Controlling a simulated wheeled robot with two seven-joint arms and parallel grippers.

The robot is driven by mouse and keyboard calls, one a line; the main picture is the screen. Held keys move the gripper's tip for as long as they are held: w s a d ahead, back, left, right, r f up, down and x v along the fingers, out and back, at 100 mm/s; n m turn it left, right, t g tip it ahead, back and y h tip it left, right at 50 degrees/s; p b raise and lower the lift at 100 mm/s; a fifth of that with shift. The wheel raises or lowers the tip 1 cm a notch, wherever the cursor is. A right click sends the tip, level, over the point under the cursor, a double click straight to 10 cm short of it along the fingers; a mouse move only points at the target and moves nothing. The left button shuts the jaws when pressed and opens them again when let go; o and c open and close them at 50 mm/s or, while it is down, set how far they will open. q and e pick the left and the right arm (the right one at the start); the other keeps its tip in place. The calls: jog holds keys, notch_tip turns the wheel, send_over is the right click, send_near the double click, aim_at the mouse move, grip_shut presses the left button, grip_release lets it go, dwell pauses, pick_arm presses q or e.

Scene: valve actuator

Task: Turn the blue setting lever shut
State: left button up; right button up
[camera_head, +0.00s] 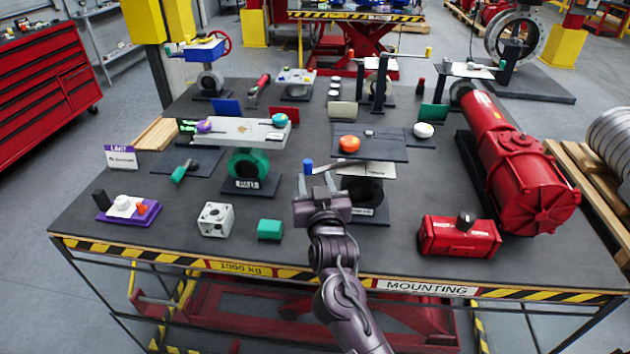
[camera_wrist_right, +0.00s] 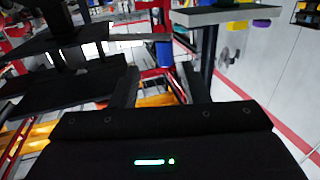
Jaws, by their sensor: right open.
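The blue setting lever's grip (camera_head: 308,167) is a short upright blue cylinder at the left end of a flat metal lever arm (camera_head: 350,167). The arm reaches over a black valve body (camera_head: 362,190) near the table's front middle. My right gripper (camera_head: 317,184) is open just in front of the blue grip. In the right wrist view the blue grip (camera_wrist_right: 164,53) shows between the open fingers (camera_wrist_right: 160,72), seemingly a little beyond their tips. I see no contact, but the exact gap is unclear. My left gripper is not in view.
A dark plate with an orange knob (camera_head: 349,144) stands close behind the lever. A green valve (camera_head: 248,166) with a grey top plate is to the left. A green block (camera_head: 270,229) and white block (camera_head: 216,219) lie front left. Red actuators (camera_head: 459,236) fill the right side.

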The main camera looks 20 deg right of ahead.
jog(key=shift+d, duration=0.2)
jog(key=c, duration=0.4)
jog(key=shift+d+r+m, duration=0.1)
jog(key=shift+d+m, duration=0.25)
jog(key=shift+m, duration=0.25)
jog(key=shift+c, duration=1.3)
jog(key=s+d+m+y, duration=0.1)
jog(key=s+d+m+t+y+b, duration=0.1)
jog(key=m, duration=0.1)
jog(key=s+d+r+m+y, duration=0.1)
jog(key=d+m+y, duration=0.1)
jog(key=shift+d+r, duration=0.1)
grip_shut()
jog(key=s+d+f+m+g+y+b, duration=0.1)
jog(key=s+d+m+g+y, duration=0.1)
jog(key=s+m+y, duration=0.4)
jog(key=p, duration=0.4)
send_near(310, 169)
jog(key=x, duration=0.5)
jog(key=shift+w+a+r, duration=0.15)
jog(key=shift+w+r, duration=0.1)
jog(key=shift+w, duration=0.05)
jog(key=shift+w+a+f, duration=0.15)
jog(key=shift+w+a, duration=0.05)
jog(key=shift+w, duration=0.35)
